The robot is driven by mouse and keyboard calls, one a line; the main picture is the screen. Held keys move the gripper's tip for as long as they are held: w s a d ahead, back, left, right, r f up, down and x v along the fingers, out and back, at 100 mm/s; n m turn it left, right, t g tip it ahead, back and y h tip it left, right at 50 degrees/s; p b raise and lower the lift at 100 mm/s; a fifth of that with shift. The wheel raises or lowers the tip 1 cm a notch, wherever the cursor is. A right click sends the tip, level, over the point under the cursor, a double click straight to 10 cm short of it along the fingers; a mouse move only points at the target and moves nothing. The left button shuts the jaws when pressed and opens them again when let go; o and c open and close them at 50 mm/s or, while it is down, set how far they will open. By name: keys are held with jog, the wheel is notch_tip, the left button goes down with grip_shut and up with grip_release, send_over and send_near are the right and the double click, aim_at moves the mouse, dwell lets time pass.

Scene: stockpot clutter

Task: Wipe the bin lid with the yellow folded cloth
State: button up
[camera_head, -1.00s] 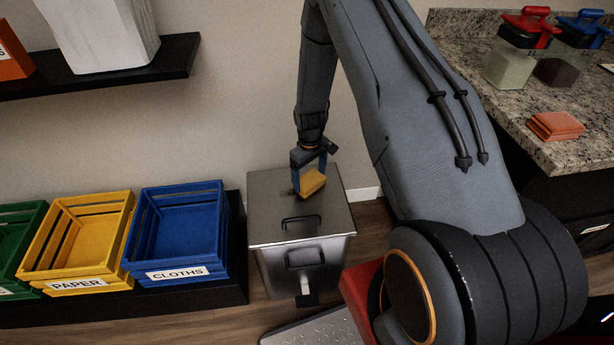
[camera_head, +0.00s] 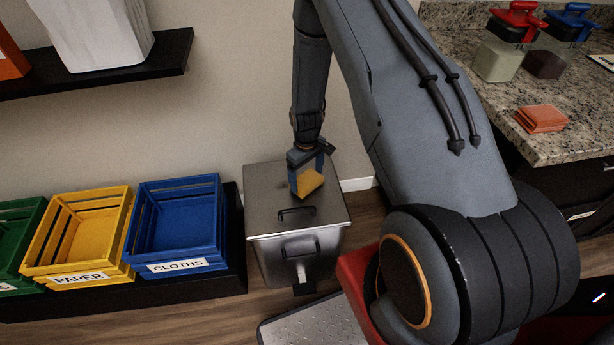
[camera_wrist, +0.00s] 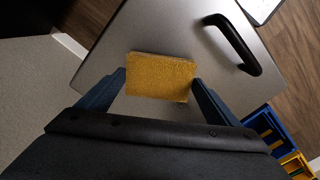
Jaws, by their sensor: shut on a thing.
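The yellow folded cloth (camera_head: 309,182) is held between the fingers of my gripper (camera_head: 305,176), over the back part of the bin lid (camera_head: 265,203). In the wrist view the cloth (camera_wrist: 160,77) sits between both fingertips (camera_wrist: 160,80), with the grey metal lid (camera_wrist: 165,30) under it. The cloth looks very close to the lid; I cannot tell for certain whether it touches. The lid's black handle (camera_head: 297,212) is in front of the cloth, and it also shows in the wrist view (camera_wrist: 236,44).
A blue crate labelled CLOTHS (camera_head: 178,265) and a yellow crate labelled PAPER (camera_head: 82,278) stand left of the bin. An orange folded cloth (camera_head: 541,118) lies on the granite counter (camera_head: 560,145) at right. A dark shelf (camera_head: 100,75) is at upper left.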

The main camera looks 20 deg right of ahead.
jog(key=shift+w+r+p, duration=0.1)
jog(key=shift+r+p, duration=1.2)
jog(key=shift+r, duration=1.4)
notch_tip(320, 180, up, 3)
jog(key=shift+p, duration=0.85)
